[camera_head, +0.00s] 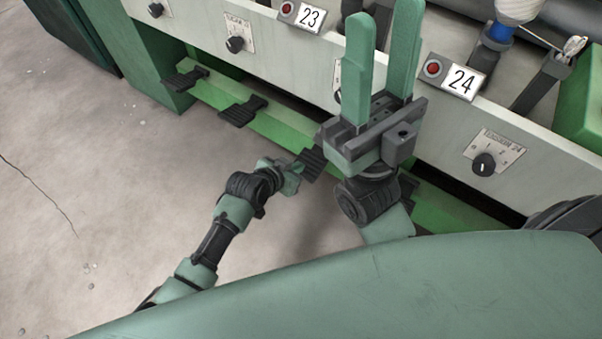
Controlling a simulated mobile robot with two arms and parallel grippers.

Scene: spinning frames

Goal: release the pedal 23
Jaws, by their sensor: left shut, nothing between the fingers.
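Pedal 23 (313,160) is a dark ribbed pedal on the green lower rail, below the number plate 23 (311,18). My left gripper (291,173) is shut and empty at the near left edge of this pedal. I cannot tell whether its fingertips touch the pedal. My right gripper (383,58) is open and empty, raised with its two green fingers apart in front of the machine panel. It hides part of the panel and of the dial between the plates.
Two more pedals (185,80) (243,110) lie to the left on the rail. Another pedal (408,187) is partly hidden behind my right arm. Plate 24 (461,82) and a tension dial (484,163) are at right.

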